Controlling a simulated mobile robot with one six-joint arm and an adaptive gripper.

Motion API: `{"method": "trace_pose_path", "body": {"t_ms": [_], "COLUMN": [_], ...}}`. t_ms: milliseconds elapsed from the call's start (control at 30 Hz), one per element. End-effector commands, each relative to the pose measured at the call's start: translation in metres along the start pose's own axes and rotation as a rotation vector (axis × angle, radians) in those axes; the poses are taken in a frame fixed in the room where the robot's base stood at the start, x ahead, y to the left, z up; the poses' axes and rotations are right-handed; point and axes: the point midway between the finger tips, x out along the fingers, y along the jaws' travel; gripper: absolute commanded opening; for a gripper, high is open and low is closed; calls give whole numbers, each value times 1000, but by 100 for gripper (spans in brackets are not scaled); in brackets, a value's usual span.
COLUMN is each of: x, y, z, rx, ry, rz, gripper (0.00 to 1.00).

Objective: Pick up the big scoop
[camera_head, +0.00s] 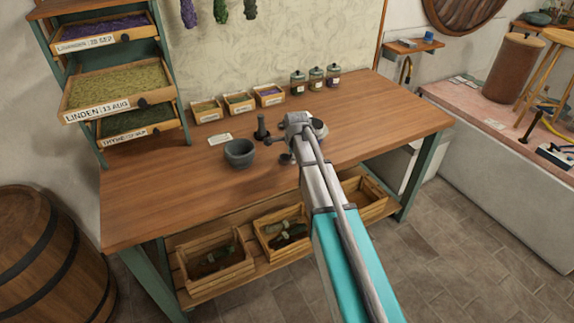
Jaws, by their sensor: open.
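My arm reaches over the wooden workbench (385,126) from the lower right. My gripper (287,158) is small and partly hidden at the arm's end, low over the middle of the bench, to the right of the mortar. It is open, and I see nothing held in it. I cannot make out a big scoop for certain. A rounded grey shape (320,128) shows just right of my wrist, partly covered by it, and I cannot tell what it is.
Small labelled boxes (239,103) and several jars (315,78) line the back. A drawer rack (118,85) stands left. Crates (215,269) sit below. The bench's right part is clear.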

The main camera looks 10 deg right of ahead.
Motion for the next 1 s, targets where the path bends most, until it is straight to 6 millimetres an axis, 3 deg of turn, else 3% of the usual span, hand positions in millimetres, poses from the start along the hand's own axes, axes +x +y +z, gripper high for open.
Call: {"method": "trace_pose_path", "body": {"t_ms": [700,767,1000], "x": [5,5,5], "y": [0,0,0], "z": [0,0,0], "rx": [0,0,0], "ry": [0,0,0], "rz": [0,0,0], "gripper": [64,57,12]}}
